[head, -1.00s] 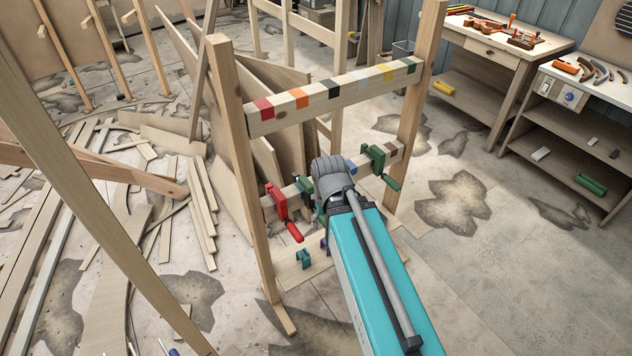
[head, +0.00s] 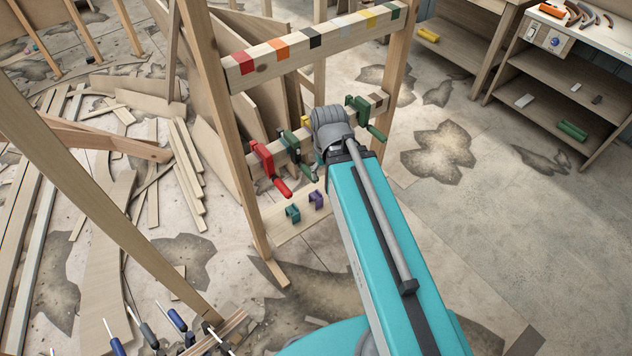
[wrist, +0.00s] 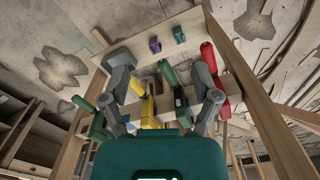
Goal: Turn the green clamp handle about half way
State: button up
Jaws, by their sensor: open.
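A green clamp (head: 291,147) hangs on the lower rail (head: 243,161) of a wooden frame, between a red clamp (head: 263,160) and my wrist. It also shows in the wrist view, where its green handle (wrist: 170,76) points up between my fingers. My gripper (wrist: 163,80) is open, with one grey finger on each side of the green handle and a yellow clamp (wrist: 148,108). I cannot tell whether a finger touches the handle. A second green clamp (head: 362,108) is on the rail's right end. My wrist hides part of the rail in the head view.
Teal (head: 293,213) and purple (head: 316,199) pieces sit on the frame's base board. The upper rail (head: 350,36) has coloured squares. Loose planks lie at left, with a leaning post (head: 95,200) in front. Benches stand at right, with open floor before them.

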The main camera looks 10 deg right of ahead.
aim_at(302, 165)
jog(key=k, duration=1)
jog(key=z, duration=0.75)
jog(key=i, duration=0.4)
jog(key=u, duration=0.35)
